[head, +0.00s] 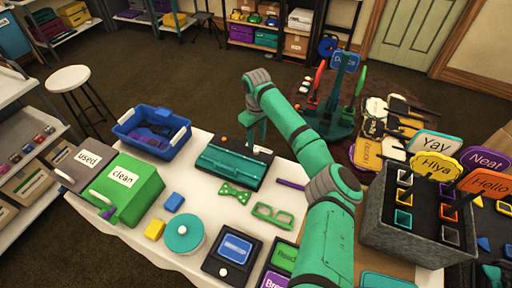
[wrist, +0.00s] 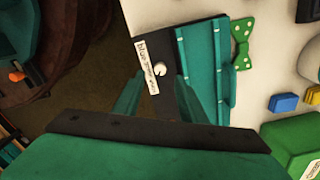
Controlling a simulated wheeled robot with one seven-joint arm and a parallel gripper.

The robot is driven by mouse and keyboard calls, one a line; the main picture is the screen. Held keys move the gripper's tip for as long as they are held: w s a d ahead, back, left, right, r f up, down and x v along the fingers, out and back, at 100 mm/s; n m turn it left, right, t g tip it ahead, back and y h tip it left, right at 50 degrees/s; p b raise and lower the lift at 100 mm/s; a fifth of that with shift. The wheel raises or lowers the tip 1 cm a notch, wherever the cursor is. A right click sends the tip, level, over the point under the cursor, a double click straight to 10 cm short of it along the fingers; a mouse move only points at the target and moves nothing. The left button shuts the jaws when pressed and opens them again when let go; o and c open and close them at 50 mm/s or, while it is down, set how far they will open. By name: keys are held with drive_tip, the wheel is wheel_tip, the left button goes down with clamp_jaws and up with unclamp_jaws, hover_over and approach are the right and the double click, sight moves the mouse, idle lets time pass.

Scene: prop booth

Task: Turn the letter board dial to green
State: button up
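The letter board (head: 230,166) is a teal ribbed panel in a black frame, lying on the white table in the head view. In the wrist view the board (wrist: 205,70) shows its black end strip with a white label (wrist: 147,66) reading blue, green, white. A small round white dial (wrist: 160,69) sits beside the label; which word it points to is too small to tell. My gripper (wrist: 156,92) is open, its two teal fingers apart on either side of the strip, with the dial just ahead between them. In the head view my gripper (head: 257,130) is above the board's right end.
A green polka-dot bow tie (head: 235,195) and green glasses (head: 273,215) lie close in front of the board. A blue bin (head: 152,131), a green "clean" box (head: 125,187) and small blocks stand left. A grey divided box (head: 405,240) with signs stands right.

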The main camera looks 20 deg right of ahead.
sight(257, 150)
drive_tip(key=shift+f, duration=3)
clamp_jaws()
